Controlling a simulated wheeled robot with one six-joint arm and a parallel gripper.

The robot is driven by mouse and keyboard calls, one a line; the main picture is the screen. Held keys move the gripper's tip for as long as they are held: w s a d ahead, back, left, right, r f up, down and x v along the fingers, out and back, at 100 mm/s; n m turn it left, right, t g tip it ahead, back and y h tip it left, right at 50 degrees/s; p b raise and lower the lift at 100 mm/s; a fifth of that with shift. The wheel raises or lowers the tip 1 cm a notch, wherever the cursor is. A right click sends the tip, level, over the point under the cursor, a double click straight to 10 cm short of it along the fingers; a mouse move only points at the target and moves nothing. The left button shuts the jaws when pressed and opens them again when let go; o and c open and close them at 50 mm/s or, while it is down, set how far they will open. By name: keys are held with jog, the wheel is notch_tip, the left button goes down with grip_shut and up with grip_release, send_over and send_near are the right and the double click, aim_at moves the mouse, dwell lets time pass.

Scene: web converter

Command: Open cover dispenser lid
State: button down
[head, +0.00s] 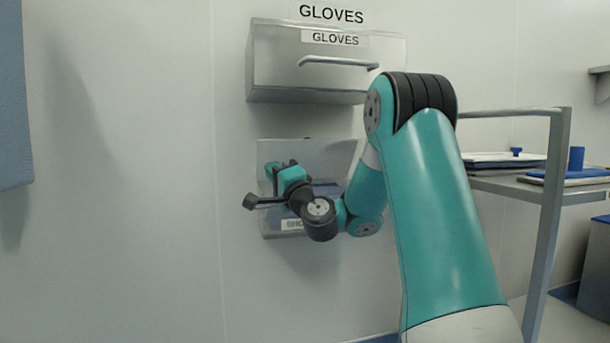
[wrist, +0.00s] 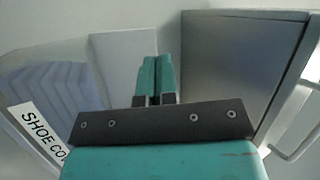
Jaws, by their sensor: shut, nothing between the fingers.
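The cover dispenser (head: 265,215) is a pale, see-through box on the wall in the lower middle of the head view, largely hidden behind my arm. In the wrist view the dispenser (wrist: 38,85) is at the left, tilted, with folded blue covers inside and a label reading "SHOE CO". A plain pale panel (wrist: 120,55) stands beside the covers; I cannot tell whether it is the lid or a back plate. My gripper (wrist: 156,78) is shut and empty, its teal fingertips in front of this panel's edge. Contact cannot be judged.
A grey glove dispenser (head: 275,70) with a bar handle (head: 338,62) hangs just above; its grey side (wrist: 235,60) fills the right of the wrist view. A metal cart (head: 550,220) with trays stands at the right.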

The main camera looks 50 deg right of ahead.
jog(key=s+d+f+m+g+h, duration=0.1)
jog(key=s+d+m+h, duration=0.1)
jog(key=d+m+h, duration=0.25)
jog(key=s+d+f+m+g+h, duration=0.1)
jog(key=s+d+f+m+h, duration=0.1)
jog(key=d+m+h, duration=0.3)
jog(key=n+p, duration=0.2)
jog(key=p, duration=1.4)
send_near(305, 142)
jog(key=shift+m, duration=0.25)
jog(key=x, duration=0.5)
jog(key=shift+a+r, duration=0.15)
jog(key=shift+r, duration=0.25)
jog(key=shift+w+d+r+p, duration=0.35)
jog(key=shift+w+p, duration=0.2)
jog(key=shift+p, duration=0.35)
jog(key=shift+w+d+p, duration=0.25)
jog(key=shift+w+p, duration=0.2)
jog(key=shift+p, duration=0.15)
